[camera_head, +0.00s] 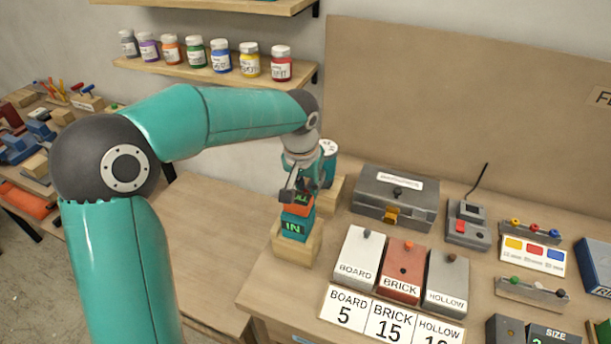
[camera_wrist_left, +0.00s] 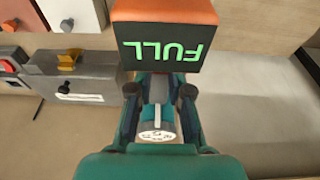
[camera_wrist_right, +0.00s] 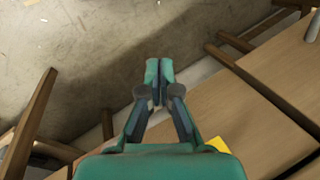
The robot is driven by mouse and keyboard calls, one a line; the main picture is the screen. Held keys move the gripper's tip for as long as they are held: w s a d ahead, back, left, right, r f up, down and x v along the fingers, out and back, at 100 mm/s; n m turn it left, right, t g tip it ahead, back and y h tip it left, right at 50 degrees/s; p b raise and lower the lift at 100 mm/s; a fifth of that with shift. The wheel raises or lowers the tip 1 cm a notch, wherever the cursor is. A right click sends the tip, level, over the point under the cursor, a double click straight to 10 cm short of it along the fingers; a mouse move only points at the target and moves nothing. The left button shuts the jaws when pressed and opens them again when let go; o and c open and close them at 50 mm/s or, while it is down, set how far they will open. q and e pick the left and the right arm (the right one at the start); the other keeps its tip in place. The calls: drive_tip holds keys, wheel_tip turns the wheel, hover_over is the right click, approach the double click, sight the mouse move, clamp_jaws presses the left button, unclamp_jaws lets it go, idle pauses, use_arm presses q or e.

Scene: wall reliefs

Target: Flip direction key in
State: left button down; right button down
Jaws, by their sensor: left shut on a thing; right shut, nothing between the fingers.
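A key block with a teal part and a green-lit "IN" face (camera_head: 295,228) sits in a wooden holder (camera_head: 297,250) in the head view. Directly above it is an orange part (camera_head: 296,208) with a dark face whose green letters are partly hidden. In the left wrist view, an orange-edged block (camera_wrist_left: 160,45) shows "FULL" upside down. My left gripper (camera_head: 300,186) is at the top of this stack, its fingers closed against the block (camera_wrist_left: 160,80); the exact contact is hidden. My right gripper (camera_wrist_right: 160,85) is shut and empty, away from the stack.
A grey toolbox (camera_head: 396,197) stands right of the holder. BOARD, BRICK and HOLLOW panels (camera_head: 402,271) lie in front of it. A labelled canister (camera_head: 328,160) stands close behind my left gripper. Paint jars line a shelf (camera_head: 160,68) above. Open floor (camera_wrist_right: 100,50) shows below my right gripper.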

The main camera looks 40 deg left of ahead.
use_arm(q)
drive_tip(key=shift+w+g+p, duration=0.2)
drive_tip(key=shift+g+p, duration=0.5)
drive_tip(key=shift+p, duration=0.3)
use_arm(e)
wheel_tip(320, 180, up, 3)
drive_tip(key=shift+r, duration=0.1)
use_arm(q)
drive_tip(key=c, duration=1.1)
unclamp_jaws()
drive_tip(key=r, duration=0.7)
drive_tip(key=s+r, duration=0.1)
drive_tip(key=r, duration=0.3)
drive_tip(key=shift+d+r, duration=0.15)
drive_tip(key=shift+r, duration=0.2)
drive_tip(key=shift+s, duration=0.1)
